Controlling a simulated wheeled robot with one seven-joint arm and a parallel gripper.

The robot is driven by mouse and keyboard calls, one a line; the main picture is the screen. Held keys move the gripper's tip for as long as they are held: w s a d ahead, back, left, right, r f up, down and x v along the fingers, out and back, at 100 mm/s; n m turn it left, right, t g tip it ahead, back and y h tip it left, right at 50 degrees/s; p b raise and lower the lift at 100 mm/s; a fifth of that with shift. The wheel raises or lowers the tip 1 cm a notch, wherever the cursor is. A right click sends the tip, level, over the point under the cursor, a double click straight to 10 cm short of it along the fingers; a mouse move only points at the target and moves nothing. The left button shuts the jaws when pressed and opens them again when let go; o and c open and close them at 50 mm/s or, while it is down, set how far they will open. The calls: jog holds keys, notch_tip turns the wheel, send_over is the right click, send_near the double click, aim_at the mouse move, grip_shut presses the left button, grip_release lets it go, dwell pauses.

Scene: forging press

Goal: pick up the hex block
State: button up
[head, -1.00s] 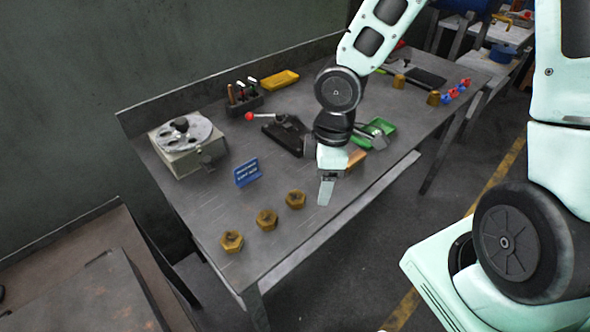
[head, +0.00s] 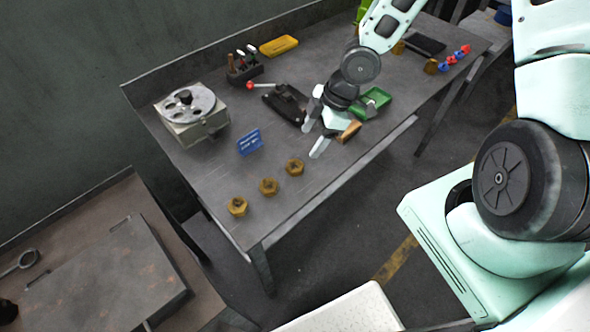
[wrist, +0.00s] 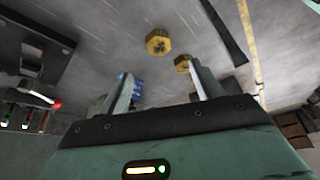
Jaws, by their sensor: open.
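Three brass hex blocks stand in a slanting row on the near left part of the workbench: the nearest hex block (head: 237,206), the middle hex block (head: 268,187) and the farthest hex block (head: 294,167). My gripper (head: 314,136) is open and empty, above the bench just up and right of the farthest block. In the wrist view my gripper (wrist: 162,76) has its fingers wide apart. One hex block (wrist: 158,41) shows beyond the fingertips there. Another (wrist: 183,63) is partly hidden behind the right finger. Nothing is between the fingers in contact.
A blue sign (head: 249,142) stands left of the row. A grey machine with a round top (head: 190,107), a black clamp with a red knob (head: 285,101), a green tray (head: 373,102) and a wooden block (head: 348,131) are also on the bench (head: 210,165).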

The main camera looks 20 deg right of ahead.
jog(key=b, duration=0.1)
send_over(295, 165)
jog(key=d, duration=0.2)
jog(key=f, duration=0.4)
jog(key=shift+s+d+f, duration=0.15)
jog(key=shift+s+f, duration=0.25)
jog(key=shift+x, duration=2.65)
jog(key=shift+d, duration=0.1)
